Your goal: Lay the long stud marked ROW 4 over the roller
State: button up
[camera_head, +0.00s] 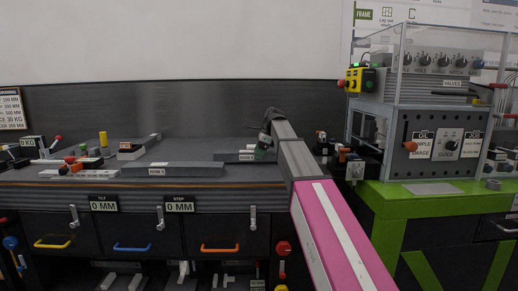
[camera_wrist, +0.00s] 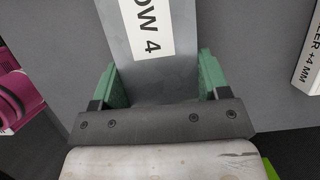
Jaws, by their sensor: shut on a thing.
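The grey long stud marked ROW 4 (camera_wrist: 165,75) lies between the green fingers of my gripper (camera_wrist: 160,82) in the wrist view. Its white label faces the camera and its far end runs out of the top of the picture. My gripper is shut on it from both sides. In the head view my gripper (camera_head: 263,149) is over the back right of the grey bench, at the end of a grey labelled piece (camera_head: 238,156). That label is too small to read. I cannot make out a roller for certain; a white label ending "LLER +4 MM" (camera_wrist: 309,62) shows at the right of the wrist view, its start cut off.
Another grey labelled block (camera_head: 185,169) lies near the bench's front edge. Several small coloured parts (camera_head: 85,160) stand at the left. A green-framed station (camera_head: 410,192) with a clear cover stands close on the right. The bench middle is mostly bare.

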jog(key=shift+f, duration=0.35)
jog(key=shift+f, duration=0.15)
jog(key=o, duration=1.2)
jog(key=v, duration=0.9)
jog(key=shift+d+r, duration=0.1)
jog(key=shift+r, duration=0.15)
jog(key=shift+d+r, duration=0.3)
jog(key=shift+r, duration=0.3)
